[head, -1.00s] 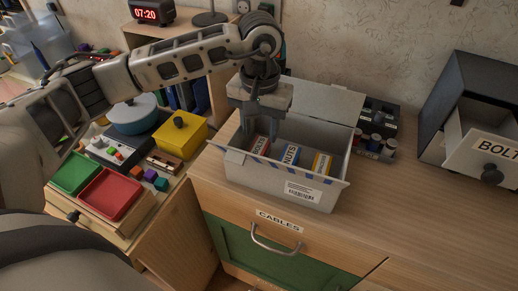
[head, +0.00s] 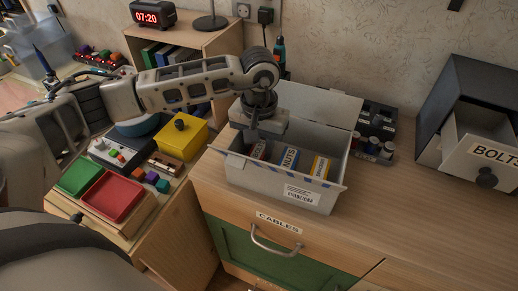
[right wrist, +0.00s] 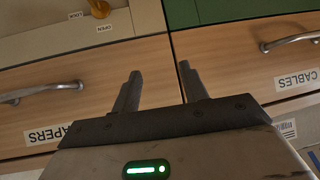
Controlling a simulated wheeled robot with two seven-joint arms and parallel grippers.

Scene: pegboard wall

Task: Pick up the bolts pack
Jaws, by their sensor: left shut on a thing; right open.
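The bolts pack (head: 259,151), a small red and white box, stands at the left end inside a grey open carton (head: 237,173). My left gripper (head: 252,146) reaches down into the carton from above and is shut on the bolts pack. The fingers and the carton hide part of the pack. The blue nuts pack (head: 289,158) and a yellow pack (head: 320,167) stand to its right in the carton. In the right wrist view my right gripper (right wrist: 159,72) is open and empty, before the drawer fronts.
A drawer unit (head: 478,150) marked BOLTS, with its drawer pulled out, stands at the right. A rack of small jars (head: 373,148) is behind the carton. The counter right of the carton is clear. A yellow box (head: 181,138) and red tray (head: 112,193) are at the left.

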